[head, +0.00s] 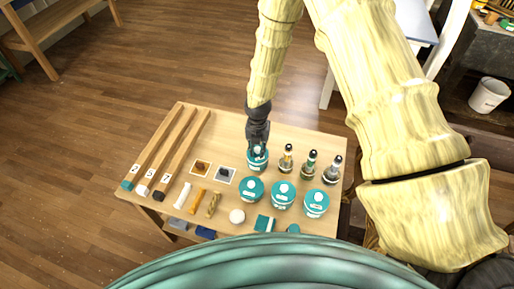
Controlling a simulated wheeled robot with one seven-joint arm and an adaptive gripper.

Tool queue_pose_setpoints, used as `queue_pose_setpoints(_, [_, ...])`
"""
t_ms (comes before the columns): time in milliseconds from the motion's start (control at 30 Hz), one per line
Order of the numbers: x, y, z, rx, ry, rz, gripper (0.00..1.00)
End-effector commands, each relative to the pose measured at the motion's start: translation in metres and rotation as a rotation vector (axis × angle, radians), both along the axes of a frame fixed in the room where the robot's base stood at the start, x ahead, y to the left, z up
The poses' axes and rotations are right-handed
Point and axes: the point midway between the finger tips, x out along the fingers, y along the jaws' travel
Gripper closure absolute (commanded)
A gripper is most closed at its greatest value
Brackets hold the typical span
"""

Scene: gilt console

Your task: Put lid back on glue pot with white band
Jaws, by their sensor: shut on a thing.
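My gripper (258,143) points down at the back middle of the table, shut on the top of a teal lid (257,151). Below the lid, a pale strip of a pot (258,166) shows. From this view I cannot tell whether the lid rests on the pot or hangs just above it. Three more teal-topped pots stand in front: a left one (251,189), a middle one (283,194) and a right one (316,203). Their pale sides show only as thin strips, and their band colours are too small to tell apart.
Three dark-topped bottles (309,163) stand right of the gripper. A white round thing (237,216) sits near the front. The table's back (290,131) is clear.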

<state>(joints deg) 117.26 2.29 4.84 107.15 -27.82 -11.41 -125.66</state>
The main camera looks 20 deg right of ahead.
Motion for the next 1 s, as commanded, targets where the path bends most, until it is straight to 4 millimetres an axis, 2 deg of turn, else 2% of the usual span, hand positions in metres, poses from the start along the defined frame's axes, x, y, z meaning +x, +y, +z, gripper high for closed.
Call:
queue_pose_setpoints(367, [0.0000,-0.0001,-0.0002,0.000,0.000,0.001,0.97])
queue_pose_setpoints(400, [0.0000,-0.0001,-0.0002,0.000,0.000,0.001,0.75])
queue_pose_setpoints(500, [0.0000,-0.0001,-0.0002,0.000,0.000,0.001,0.57])
queue_pose_setpoints(533, [0.0000,-0.0001,-0.0002,0.000,0.000,0.001,0.54])
queue_pose_setpoints(733, [0.0000,-0.0001,-0.0001,0.000,0.000,0.001,0.54])
queue_pose_setpoints(767, [-0.0001,-0.0002,-0.0002,0.000,0.000,0.001,0.52])
queue_pose_setpoints(867, [-0.0001,-0.0002,-0.0002,0.000,0.000,0.001,0.34])
queue_pose_setpoints(1000, [-0.0001,-0.0002,-0.0002,0.000,0.000,0.001,0.32])
